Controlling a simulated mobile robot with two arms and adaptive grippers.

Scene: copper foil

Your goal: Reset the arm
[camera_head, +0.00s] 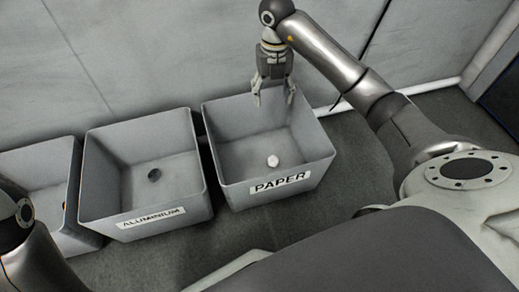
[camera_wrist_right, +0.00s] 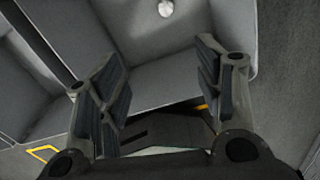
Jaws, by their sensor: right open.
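My right gripper (camera_head: 273,98) is open and empty, pointing down above the back part of the grey bin labelled PAPER (camera_head: 222,170). In the right wrist view, its two fingers (camera_wrist_right: 160,95) stand apart with nothing between them. A small whitish object (camera_head: 272,161) lies on the floor of the PAPER bin, apart from the gripper; it also shows at the top of the right wrist view (camera_wrist_right: 166,8). My right arm reaches in from the right in the head view. Part of my left arm shows at the lower left, but its gripper is not in view.
Another grey bin (camera_head: 40,158) is partly cut off at the far left. A grey wall (camera_head: 150,50) rises close behind the bins.

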